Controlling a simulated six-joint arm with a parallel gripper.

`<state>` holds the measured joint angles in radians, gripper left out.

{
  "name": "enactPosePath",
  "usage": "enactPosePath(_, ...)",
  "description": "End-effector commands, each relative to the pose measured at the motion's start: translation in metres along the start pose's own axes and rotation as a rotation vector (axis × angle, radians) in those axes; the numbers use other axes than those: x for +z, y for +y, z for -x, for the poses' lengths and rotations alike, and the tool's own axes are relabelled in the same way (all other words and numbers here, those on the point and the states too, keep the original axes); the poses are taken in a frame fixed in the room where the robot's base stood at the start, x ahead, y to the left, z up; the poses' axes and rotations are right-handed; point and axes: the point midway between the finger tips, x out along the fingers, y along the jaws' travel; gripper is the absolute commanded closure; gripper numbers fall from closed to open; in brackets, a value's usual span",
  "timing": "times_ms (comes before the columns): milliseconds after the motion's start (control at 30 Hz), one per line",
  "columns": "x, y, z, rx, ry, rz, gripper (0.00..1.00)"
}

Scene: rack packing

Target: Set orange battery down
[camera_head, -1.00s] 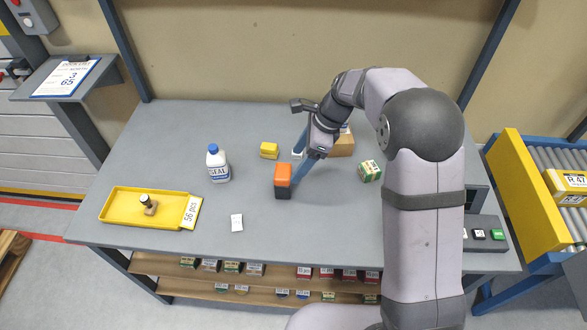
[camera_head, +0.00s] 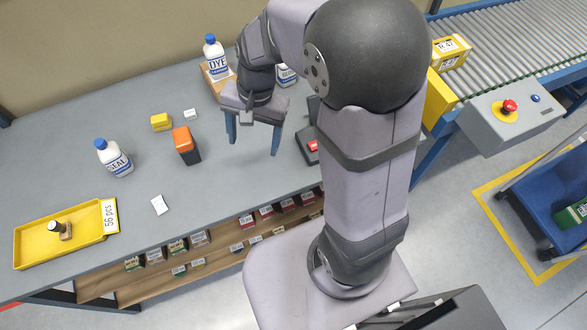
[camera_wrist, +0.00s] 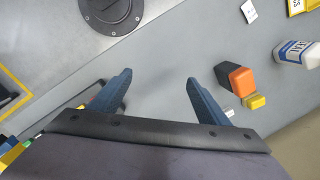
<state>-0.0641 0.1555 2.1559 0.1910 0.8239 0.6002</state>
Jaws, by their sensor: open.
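The orange battery (camera_head: 186,145), a block with an orange top and a dark lower part, stands on the grey table (camera_head: 170,235). In the wrist view the battery (camera_wrist: 242,80) is right of my fingers and apart from them. My gripper (camera_head: 253,145) is open and empty, with blue fingers pointing down, to the right of the battery. In the wrist view nothing is between my fingertips (camera_wrist: 160,80).
A SEAL bottle (camera_head: 114,158) stands left, a yellow tray (camera_head: 35,238) farther left. A DYE bottle (camera_head: 215,57) is at the back. The table in front of the battery is mostly clear.

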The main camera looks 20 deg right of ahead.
Motion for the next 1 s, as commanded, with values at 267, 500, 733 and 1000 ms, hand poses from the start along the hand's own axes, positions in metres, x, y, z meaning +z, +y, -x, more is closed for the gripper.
enactPosePath(267, 0.038, 0.091, -0.005, 0.107, 0.044, 0.519, 0.30)
enactPosePath(500, 0.049, 0.114, -0.009, 0.139, 0.043, 0.667, 0.30)
enactPosePath(733, 0.050, 0.114, -0.009, 0.139, 0.042, 0.670, 0.30)
enactPosePath(1000, 0.050, 0.113, -0.009, 0.139, 0.041, 0.668, 0.30)
